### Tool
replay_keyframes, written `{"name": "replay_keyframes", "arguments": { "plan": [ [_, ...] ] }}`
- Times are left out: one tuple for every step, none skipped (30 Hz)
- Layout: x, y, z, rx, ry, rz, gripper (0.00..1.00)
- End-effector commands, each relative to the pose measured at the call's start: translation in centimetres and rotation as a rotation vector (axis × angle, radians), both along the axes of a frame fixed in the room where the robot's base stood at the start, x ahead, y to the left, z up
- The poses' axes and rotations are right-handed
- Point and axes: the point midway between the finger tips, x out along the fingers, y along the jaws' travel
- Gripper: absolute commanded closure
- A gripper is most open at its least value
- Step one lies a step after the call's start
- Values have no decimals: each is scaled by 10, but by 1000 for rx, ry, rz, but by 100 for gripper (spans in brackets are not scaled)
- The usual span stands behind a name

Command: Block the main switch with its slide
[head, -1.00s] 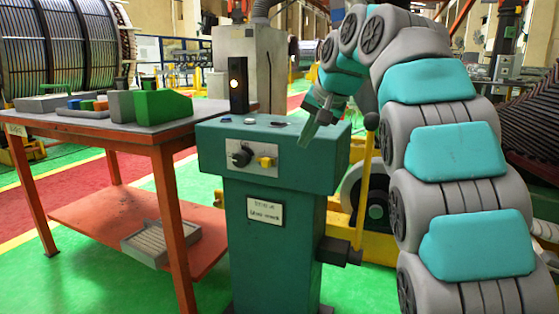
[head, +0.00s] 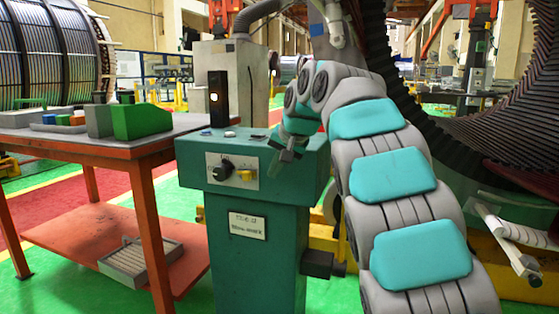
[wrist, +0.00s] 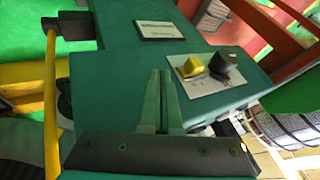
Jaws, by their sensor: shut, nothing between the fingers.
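The main switch is a black rotary knob (head: 222,171) on a light plate on the front of the green console (head: 250,235). Its yellow slide (head: 245,175) sits just right of the knob, and the two look close together. In the wrist view the yellow slide (wrist: 190,67) is left of the black knob (wrist: 223,64). My gripper (head: 287,153) is shut and empty, at the console's upper front edge, right of the switch plate. In the wrist view its fingertips (wrist: 160,74) are together, a little left of the slide; whether they touch the console cannot be told.
A dark post with a lit lamp (head: 218,98) stands on the console top. An orange table (head: 90,149) with green and grey blocks (head: 143,118) is close on the left. A yellow lever (wrist: 51,100) is beside the console. Free room lies in front of the plate.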

Motion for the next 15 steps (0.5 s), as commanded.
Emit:
{"name": "replay_keyframes", "arguments": {
  "plan": [
    [4,2,-8,-1,3,0,100],
    [6,4,-12,-1,3,1,100],
    [9,6,-16,-1,2,1,100],
    [12,8,-19,0,1,1,100],
    [13,12,-17,-2,-2,2,100],
    [15,16,-16,0,-2,2,100],
    [16,19,-16,-1,-2,2,100],
    [17,22,-15,0,-3,4,100],
    [18,26,-16,0,-2,3,100],
    [19,29,-16,0,-1,2,100],
    [20,31,-16,0,-1,2,100],
    [21,34,-17,-1,0,2,100],
    [22,36,-16,0,1,1,100],
    [22,38,-16,-1,0,1,100],
    [23,40,-16,-1,-1,2,100]
  ]
}}
